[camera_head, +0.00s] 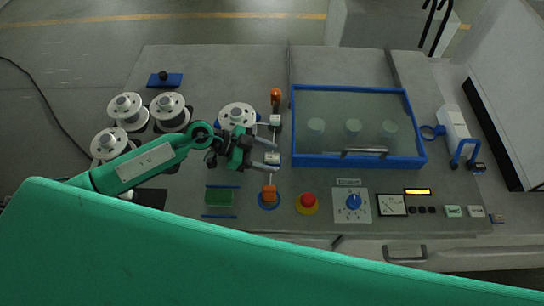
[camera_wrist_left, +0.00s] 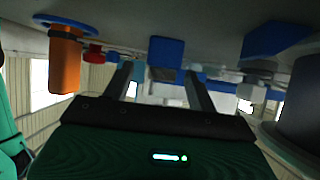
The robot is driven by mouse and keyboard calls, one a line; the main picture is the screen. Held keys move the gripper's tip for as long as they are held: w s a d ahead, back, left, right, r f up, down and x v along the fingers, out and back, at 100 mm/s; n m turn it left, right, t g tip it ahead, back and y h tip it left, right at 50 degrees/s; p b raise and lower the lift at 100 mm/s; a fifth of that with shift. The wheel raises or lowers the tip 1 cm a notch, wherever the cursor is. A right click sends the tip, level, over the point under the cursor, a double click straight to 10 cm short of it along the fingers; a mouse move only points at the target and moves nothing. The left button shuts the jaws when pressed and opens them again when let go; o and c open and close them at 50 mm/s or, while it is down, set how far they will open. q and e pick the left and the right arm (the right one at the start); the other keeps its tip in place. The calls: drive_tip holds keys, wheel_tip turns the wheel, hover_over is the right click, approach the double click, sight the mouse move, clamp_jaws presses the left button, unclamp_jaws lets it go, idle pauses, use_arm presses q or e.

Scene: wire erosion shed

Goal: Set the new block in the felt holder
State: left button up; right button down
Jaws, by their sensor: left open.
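My left gripper (camera_head: 274,157) is open, its two fingers pointing right over the bench. A small pale block (camera_head: 272,158) stands at the fingertips, between them in the picture. In the left wrist view, which is upside down, a blue block-shaped piece with a grey face (camera_wrist_left: 165,52) shows between the two fingers (camera_wrist_left: 160,78). I cannot tell whether this is the felt holder or the new block. No grip on it shows. A second pale block (camera_head: 275,120) stands farther back. A green rectangular block (camera_head: 219,197) lies between two blue strips. My right gripper is not in view.
A blue-rimmed tank (camera_head: 359,162) stands close to the right of the fingertips. An orange post (camera_head: 269,195) and a red button (camera_head: 307,202) stand in front. White spools (camera_head: 126,107) fill the left side. An orange-handled tool (camera_head: 275,97) is at the back.

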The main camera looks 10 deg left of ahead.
sight(271, 155)
use_arm(q)
drive_tip(key=shift+x, duration=0.95)
drive_tip(key=c, duration=1.1)
wheel_tip(271, 155, up, 10)
drive_tip(key=shift+f+b, duration=0.1)
drive_tip(key=shift+b, duration=0.4)
drive_tip(key=shift+c, duration=0.2)
drive_tip(key=w+a+r+n+t+y, duration=0.2)
drive_tip(key=a+r+n+t, duration=0.2)
drive_tip(key=a, duration=0.7)
drive_tip(key=shift+w+a+r+n+t, duration=0.2)
drive_tip(key=shift+w+r+n+t, duration=0.2)
drive_tip(key=shift+r+n, duration=0.1)
